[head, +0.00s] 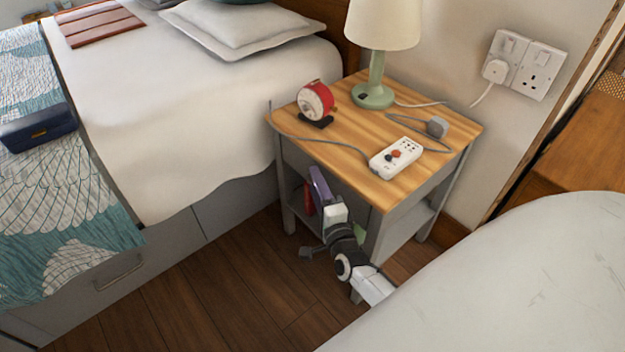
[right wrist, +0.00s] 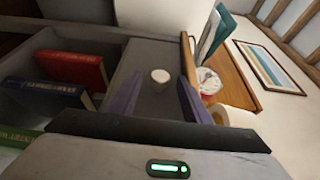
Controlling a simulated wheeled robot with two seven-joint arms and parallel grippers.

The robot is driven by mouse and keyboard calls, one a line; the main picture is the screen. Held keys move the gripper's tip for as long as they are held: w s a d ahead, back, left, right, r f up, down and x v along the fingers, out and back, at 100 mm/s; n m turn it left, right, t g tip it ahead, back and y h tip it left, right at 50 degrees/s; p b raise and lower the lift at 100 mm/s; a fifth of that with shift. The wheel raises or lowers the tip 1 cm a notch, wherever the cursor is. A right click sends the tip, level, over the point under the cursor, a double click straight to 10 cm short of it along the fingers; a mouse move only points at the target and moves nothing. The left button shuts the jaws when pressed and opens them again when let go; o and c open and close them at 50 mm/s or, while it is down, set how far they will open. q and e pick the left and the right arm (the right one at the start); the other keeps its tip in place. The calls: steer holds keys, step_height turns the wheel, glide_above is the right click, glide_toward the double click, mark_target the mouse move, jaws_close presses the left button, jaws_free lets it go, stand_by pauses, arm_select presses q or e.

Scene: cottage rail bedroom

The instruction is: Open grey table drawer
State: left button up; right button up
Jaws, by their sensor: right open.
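The grey bedside table with a wooden top (head: 345,143) stands between the bed and the wall. Its grey drawer front (right wrist: 145,78) with a round pale knob (right wrist: 160,76) fills the middle of the right wrist view, and the drawer looks shut. My right gripper (head: 318,178) is in front of the table, below the top's edge, and partly hides the front in the head view. In the right wrist view its purple fingers (right wrist: 160,92) are apart, and the knob shows between them, apparently not gripped. My left gripper is not in view.
A lamp (head: 374,95), red alarm clock (head: 316,101) and white power strip (head: 396,157) stand on the top. A red book (right wrist: 75,70) and a blue book (right wrist: 45,93) are on the lower shelf. The bed (head: 190,120) is at left; floor (head: 230,275) before the table is clear.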

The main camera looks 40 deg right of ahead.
steer(key=shift+x, duration=1.55)
steer(key=shift+c, duration=0.4)
jaws_close()
